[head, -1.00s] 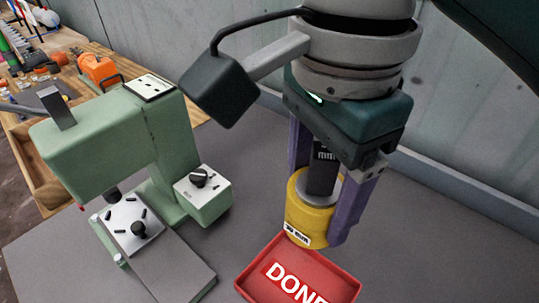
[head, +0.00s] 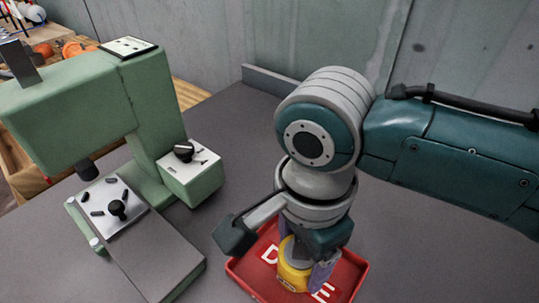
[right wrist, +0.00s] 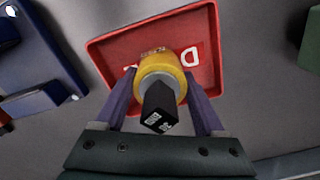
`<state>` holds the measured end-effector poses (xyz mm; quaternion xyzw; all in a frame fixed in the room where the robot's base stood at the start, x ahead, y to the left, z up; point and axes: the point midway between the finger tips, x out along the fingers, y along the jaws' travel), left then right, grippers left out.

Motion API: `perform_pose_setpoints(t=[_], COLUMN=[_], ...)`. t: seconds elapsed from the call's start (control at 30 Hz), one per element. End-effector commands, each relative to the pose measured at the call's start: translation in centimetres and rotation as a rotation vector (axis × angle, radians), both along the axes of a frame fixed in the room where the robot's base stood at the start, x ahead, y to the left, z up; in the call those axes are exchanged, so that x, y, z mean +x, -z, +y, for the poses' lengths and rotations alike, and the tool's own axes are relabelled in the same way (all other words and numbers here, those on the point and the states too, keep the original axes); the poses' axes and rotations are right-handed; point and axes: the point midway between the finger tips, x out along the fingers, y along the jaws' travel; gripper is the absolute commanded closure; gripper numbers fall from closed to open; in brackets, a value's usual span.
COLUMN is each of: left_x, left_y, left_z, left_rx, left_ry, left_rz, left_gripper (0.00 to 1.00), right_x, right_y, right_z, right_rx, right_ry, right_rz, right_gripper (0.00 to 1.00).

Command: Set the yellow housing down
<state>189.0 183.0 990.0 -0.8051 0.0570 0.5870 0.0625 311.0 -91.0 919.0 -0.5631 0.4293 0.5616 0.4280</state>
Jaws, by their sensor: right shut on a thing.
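The yellow housing (head: 292,278) is a round, upright cup with a grey inner part. It is between the purple fingers of my right gripper (head: 306,272), which is shut on it. It is over the red tray marked DONE (head: 240,268), inside the rim outline. In the right wrist view the housing (right wrist: 163,57) sits between the fingertips, with a black block (right wrist: 160,105) rising from its middle. The tray (right wrist: 108,50) lies beneath it. I cannot tell whether the housing's base touches the tray floor. My left gripper is not in view.
A green press-like machine (head: 75,105) stands at the left, with a knobbed plate (head: 110,200) and a control box (head: 190,175). The grey table is clear between machine and tray. A wall (head: 230,40) runs behind. A wooden bench with tools is at the far left.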

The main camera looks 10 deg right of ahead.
Motion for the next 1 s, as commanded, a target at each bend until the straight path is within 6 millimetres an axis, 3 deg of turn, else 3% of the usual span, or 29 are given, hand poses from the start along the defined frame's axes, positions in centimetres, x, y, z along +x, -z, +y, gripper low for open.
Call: perform_pose_setpoints(t=[0.4,0.43,0.7,1.0], left_x=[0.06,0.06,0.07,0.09], left_y=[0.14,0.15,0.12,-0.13], left_z=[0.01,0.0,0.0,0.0], left_rx=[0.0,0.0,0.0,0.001], left_ry=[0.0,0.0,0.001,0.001], left_rz=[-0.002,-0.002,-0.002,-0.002], left_gripper=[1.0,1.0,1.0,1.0], right_x=[0.08,0.03,0.03,0.06], right_y=[0.56,0.66,0.61,-0.07], right_z=[0.08,0.04,0.03,0.05], right_rx=[0.002,0.001,0.0,0.002], right_ry=[0.0,0.0,0.0,0.0], right_rz=[-0.003,-0.001,-0.001,-0.003], right_gripper=[1.0,0.28,0.0,0.0])
